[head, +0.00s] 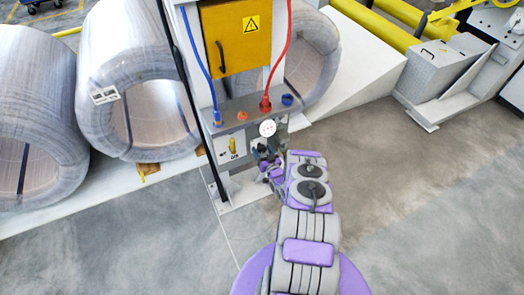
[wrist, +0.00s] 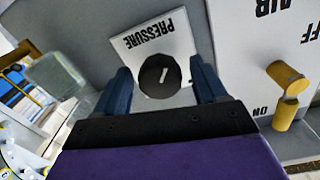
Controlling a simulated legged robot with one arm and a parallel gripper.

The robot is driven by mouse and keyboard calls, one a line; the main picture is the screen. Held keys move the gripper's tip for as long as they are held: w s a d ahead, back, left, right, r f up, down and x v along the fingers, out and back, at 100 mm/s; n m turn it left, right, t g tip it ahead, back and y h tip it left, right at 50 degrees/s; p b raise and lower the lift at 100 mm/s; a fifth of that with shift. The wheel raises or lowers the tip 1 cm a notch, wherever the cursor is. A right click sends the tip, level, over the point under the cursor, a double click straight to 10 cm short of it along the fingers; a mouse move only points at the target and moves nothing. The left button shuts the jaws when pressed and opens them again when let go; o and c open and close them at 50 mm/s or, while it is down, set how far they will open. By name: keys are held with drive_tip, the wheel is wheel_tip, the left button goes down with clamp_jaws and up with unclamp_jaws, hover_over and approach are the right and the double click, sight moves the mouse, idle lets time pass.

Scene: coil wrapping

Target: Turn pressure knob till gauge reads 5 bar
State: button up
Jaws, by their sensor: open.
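The round black pressure knob (wrist: 160,76) sits on a white plate marked PRESSURE (wrist: 150,38) in the wrist view, with a pale pointer line across its face. My gripper (wrist: 160,66) is open, with one blue finger on each side of the knob; I cannot tell whether they touch it. In the head view my gripper (head: 268,160) is at the panel, just below the white round gauge (head: 267,128), and hides the knob. The gauge's needle is too small to read there. Part of a dial (wrist: 14,160) shows at the lower left of the wrist view.
A yellow air valve handle (wrist: 285,95) on an ON/OFF plate is right of the knob in the wrist view. Red (head: 265,104) and blue (head: 217,120) hoses join the panel. Wrapped coils (head: 135,75) stand left; the floor right of my arm is clear.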

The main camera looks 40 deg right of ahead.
drive_tip(key=shift+w+d, duration=0.15)
drive_tip(key=shift+w, duration=0.35)
drive_tip(key=c, duration=1)
drive_tip(key=shift+r, duration=0.1)
drive_tip(key=shift+c, duration=0.2)
